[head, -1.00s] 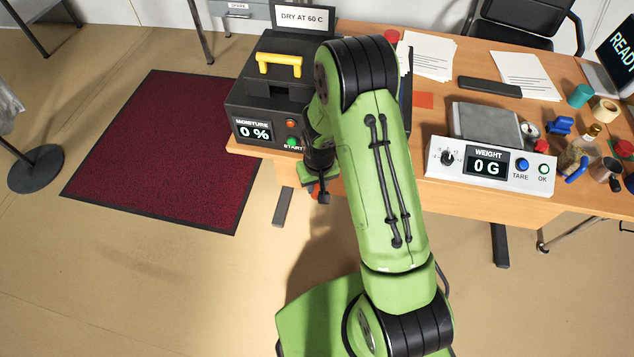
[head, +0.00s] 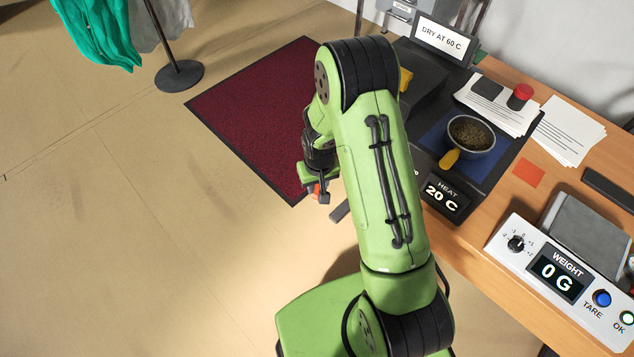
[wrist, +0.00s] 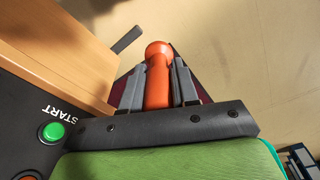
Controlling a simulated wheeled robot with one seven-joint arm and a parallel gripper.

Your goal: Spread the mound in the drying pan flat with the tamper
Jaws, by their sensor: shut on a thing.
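The drying pan (head: 490,135) is a grey round pan with a yellow handle, right of my arm in the head view. It stands on a blue surface and holds a greenish-brown granular mound (head: 470,131). My gripper (head: 320,190) is left of the pan, away from it, beyond the table's front edge. In the wrist view my gripper (wrist: 160,78) is shut on an orange handle with a round knob (wrist: 157,88), which may be the tamper. Its working end is hidden.
A heater display (head: 445,196) reads 20 C in front of the pan. A scale (head: 565,275) reading 0 G stands right. Papers (head: 568,130) and a red-topped item (head: 520,97) lie behind. A green START button (wrist: 51,132) is near my gripper. Open floor lies left.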

